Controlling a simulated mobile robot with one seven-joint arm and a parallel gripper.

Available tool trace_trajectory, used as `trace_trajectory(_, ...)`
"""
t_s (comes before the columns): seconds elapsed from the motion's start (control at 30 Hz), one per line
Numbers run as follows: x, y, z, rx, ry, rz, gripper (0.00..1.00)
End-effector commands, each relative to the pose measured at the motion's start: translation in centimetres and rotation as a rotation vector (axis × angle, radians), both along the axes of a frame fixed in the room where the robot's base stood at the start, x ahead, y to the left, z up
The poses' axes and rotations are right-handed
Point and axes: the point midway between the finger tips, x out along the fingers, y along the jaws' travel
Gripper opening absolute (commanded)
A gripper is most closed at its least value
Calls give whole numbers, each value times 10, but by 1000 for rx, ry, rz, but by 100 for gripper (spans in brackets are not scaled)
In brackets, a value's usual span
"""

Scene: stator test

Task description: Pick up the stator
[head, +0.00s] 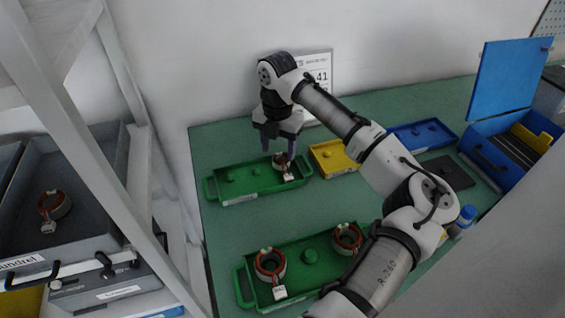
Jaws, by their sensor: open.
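A stator (279,162) with copper windings and a small white tag sits at the right part of the back green tray (215,189). My gripper (279,148) is open, pointing down, with its fingers close above or around that stator; I cannot tell whether they touch it. Two more stators, one at the left (270,265) and one at the right (347,239), sit in the front green tray (246,290). My arm hides part of the front tray's right end. Another stator (54,204) lies in a grey bin on the left rack.
A yellow tray (325,166) stands right of the back green tray, and a blue tray (425,134) is farther right. An open blue case (505,85) is at the table's right. The green table (225,215) is clear between the green trays. A white rack stands left.

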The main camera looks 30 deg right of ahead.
Motion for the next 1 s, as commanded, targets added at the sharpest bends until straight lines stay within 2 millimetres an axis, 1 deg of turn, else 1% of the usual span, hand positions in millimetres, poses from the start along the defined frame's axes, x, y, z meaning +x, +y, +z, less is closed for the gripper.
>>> trace_trajectory(0.2,-2,-4,-30,1,3,0,55)
trace_trajectory(0.3,-1,-4,-40,1,2,0,55)
trace_trajectory(0.4,-1,-4,-43,0,1,0,55)
trace_trajectory(0.57,-1,-4,-44,0,1,0,55)
trace_trajectory(0.87,-1,-4,-43,0,1,-1,17)
trace_trajectory(1.0,-1,-4,-43,0,0,-1,17)
